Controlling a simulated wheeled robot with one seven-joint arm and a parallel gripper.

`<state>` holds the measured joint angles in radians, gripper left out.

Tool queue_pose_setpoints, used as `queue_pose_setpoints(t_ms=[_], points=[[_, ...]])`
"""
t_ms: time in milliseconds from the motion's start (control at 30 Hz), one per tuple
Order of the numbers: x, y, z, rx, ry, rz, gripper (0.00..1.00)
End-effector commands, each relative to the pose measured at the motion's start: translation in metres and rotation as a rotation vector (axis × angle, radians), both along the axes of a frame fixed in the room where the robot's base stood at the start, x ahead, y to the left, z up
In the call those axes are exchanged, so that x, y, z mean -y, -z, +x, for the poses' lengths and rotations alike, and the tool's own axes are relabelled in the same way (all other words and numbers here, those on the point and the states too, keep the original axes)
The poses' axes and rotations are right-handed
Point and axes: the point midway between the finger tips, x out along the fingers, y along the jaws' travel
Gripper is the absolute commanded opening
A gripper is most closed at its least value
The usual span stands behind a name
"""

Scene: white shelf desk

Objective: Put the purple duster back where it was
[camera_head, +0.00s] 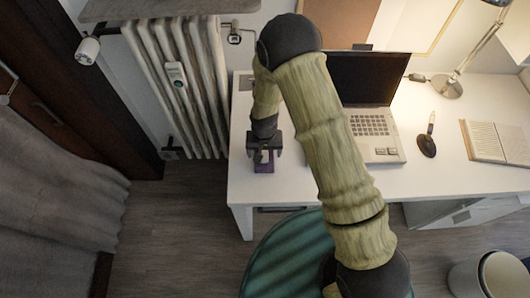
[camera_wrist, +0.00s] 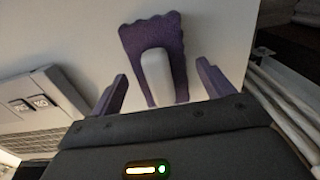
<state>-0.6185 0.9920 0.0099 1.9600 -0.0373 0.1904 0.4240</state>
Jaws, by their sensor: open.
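The purple duster (camera_head: 262,168) is on the white desk (camera_head: 285,192), near its left end. In the wrist view the duster (camera_wrist: 176,47) shows a wavy-edged purple pad with a white handle on top. My gripper (camera_head: 264,152) is over the duster in the head view and covers part of it. In the wrist view my gripper (camera_wrist: 163,75) is open, with one finger on each side of the white handle. The fingers look apart from the handle. The near end of the duster is hidden behind the gripper body in the wrist view.
An open laptop (camera_head: 372,125) stands on the desk right of my arm; its edge shows at left in the wrist view. A radiator (camera_head: 190,85) stands left of the desk.

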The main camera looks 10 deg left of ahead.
Motion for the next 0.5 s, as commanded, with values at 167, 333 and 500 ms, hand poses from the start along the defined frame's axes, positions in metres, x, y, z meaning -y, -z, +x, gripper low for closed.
queue_pose_setpoints(t_ms=[167, 333, 500], points=[[-0.001, -0.026, 0.001, 0.003, 0.001, 0.003, 0.8], [0.0, -0.054, 0.001, 0.003, 0.001, 0.003, 0.8], [0.0, -0.083, 0.001, 0.003, 0.001, 0.003, 0.8]])
